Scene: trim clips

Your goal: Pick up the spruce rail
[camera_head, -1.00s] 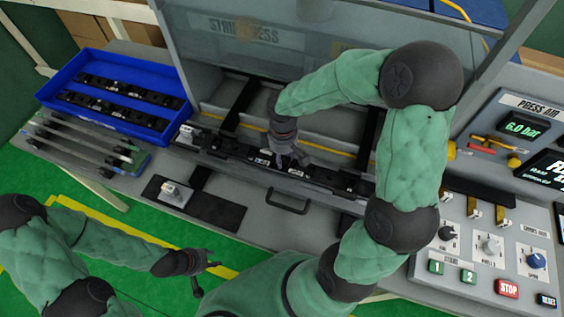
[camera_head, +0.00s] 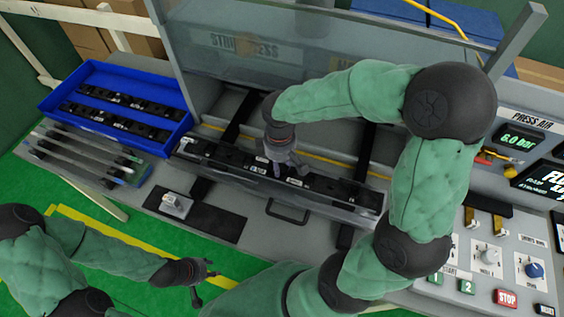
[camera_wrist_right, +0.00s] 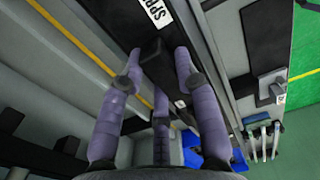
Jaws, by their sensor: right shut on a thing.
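The spruce rail (camera_head: 228,158) is a long dark rail with small white labels, lying lengthwise along the front of the press. In the right wrist view a white label starting "SPR" (camera_wrist_right: 158,12) shows on it. My right gripper (camera_head: 286,170) comes down onto the middle of the rail. In the right wrist view its purple-grey fingers (camera_wrist_right: 158,62) are closed around a dark block on the rail. Whether the rail is clear of its seat is hard to tell. My left gripper (camera_head: 205,281) is open and empty, low in front of the bench.
A blue tray (camera_head: 67,98) with several dark rails stands at the left. Beside it is a rack of clear strips (camera_head: 80,152). A small grey block (camera_head: 176,204) sits on a black mat (camera_head: 218,222). The press hood (camera_head: 260,50) stands behind; the control panel (camera_head: 500,250) is at right.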

